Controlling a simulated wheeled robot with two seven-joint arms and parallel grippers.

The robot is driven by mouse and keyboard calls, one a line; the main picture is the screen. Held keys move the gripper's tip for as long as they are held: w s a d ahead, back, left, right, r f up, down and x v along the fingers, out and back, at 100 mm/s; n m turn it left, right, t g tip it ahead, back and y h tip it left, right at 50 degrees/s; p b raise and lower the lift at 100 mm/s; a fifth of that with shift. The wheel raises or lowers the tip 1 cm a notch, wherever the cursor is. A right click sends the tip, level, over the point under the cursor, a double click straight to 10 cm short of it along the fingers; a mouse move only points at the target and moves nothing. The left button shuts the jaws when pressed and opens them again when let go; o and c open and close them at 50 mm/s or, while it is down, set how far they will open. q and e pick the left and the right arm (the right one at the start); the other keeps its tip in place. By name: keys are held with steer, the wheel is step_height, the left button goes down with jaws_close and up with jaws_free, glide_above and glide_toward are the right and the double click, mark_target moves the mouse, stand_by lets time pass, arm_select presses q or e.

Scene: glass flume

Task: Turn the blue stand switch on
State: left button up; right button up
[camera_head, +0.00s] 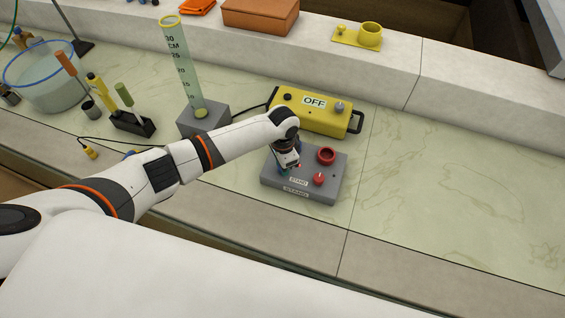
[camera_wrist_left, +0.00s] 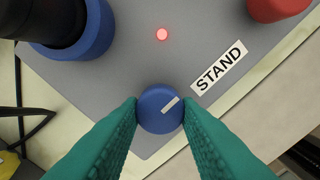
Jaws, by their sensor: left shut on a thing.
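The blue stand switch (camera_wrist_left: 159,109) is a round knob with a white line on its top, and the line points to the upper right in the left wrist view. A label reading STAND (camera_wrist_left: 218,68) lies beside it on the grey control box (camera_head: 333,188). A small red light (camera_wrist_left: 162,34) glows on the box. My left gripper (camera_head: 284,171) is over the left part of the box in the head view. Its two green fingers (camera_wrist_left: 159,112) are shut on the knob, one on each side. The arm hides the knob in the head view. My right gripper is not in view.
The box also carries a red ringed knob (camera_head: 326,156), a red knob (camera_head: 319,179) and a blue-based black part (camera_wrist_left: 75,35). A yellow box labelled OFF (camera_head: 318,116) stands behind. A measuring tube (camera_head: 186,70) stands left. The counter at right is clear.

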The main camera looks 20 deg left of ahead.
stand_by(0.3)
arm_select(q)
steer(key=o, duration=1)
step_height(320, 180, up, 12)
steer(key=shift+r+b, duration=0.1)
steer(key=shift+b, duration=0.9)
